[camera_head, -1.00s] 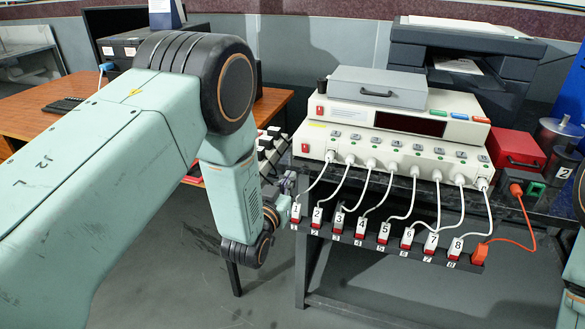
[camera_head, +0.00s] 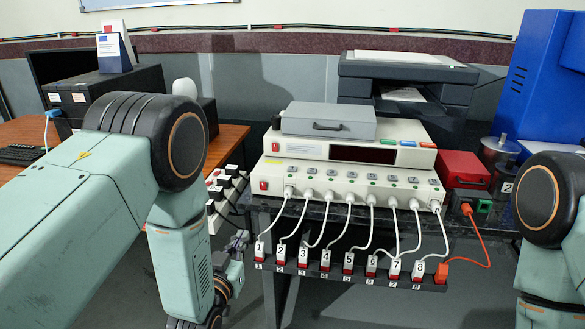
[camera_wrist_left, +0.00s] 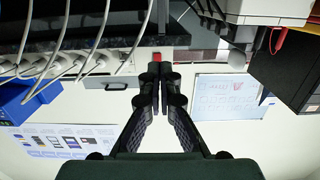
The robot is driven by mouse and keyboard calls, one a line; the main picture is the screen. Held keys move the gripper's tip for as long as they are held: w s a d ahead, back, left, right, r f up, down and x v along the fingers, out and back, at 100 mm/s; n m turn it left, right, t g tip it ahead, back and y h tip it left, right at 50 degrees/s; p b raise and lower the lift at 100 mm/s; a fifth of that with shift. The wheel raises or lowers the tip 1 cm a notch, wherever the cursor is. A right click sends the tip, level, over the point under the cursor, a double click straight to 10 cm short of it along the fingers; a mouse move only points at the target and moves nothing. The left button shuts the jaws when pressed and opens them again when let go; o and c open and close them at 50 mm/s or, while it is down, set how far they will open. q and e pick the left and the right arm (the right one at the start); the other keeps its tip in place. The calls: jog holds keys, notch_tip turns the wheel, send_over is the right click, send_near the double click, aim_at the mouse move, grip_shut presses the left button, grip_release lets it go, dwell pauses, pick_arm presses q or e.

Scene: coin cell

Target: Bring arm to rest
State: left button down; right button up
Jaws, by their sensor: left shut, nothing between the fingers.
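My left arm reaches in from the left of the head view. Its gripper (camera_head: 238,243) is beside the left end of the numbered connector strip (camera_head: 340,270), partly hidden by the forearm. In the left wrist view the two fingers of this gripper (camera_wrist_left: 160,72) are together with nothing between them. A small red thing shows just past the fingertips there. Part of my right arm (camera_head: 545,225) shows at the right edge of the head view, but its gripper is out of frame.
A white tester (camera_head: 350,195) with several white cables stands on a dark bench, a grey case (camera_head: 328,121) on top. A red box (camera_head: 463,169) and an orange cable (camera_head: 470,215) are at its right. A wooden desk (camera_head: 222,146) is behind my left arm, a printer (camera_head: 405,85) at the back.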

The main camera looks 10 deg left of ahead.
pick_arm(q)
jog(key=s+a+f+g, duration=0.2)
jog(key=s+f+g, duration=0.8)
jog(key=s+f, duration=0.65)
jog(key=s+a+f+g, duration=0.1)
jog(key=s+g, duration=0.6)
jog(key=s, duration=1.5)
jog(key=shift+f+n, duration=0.4)
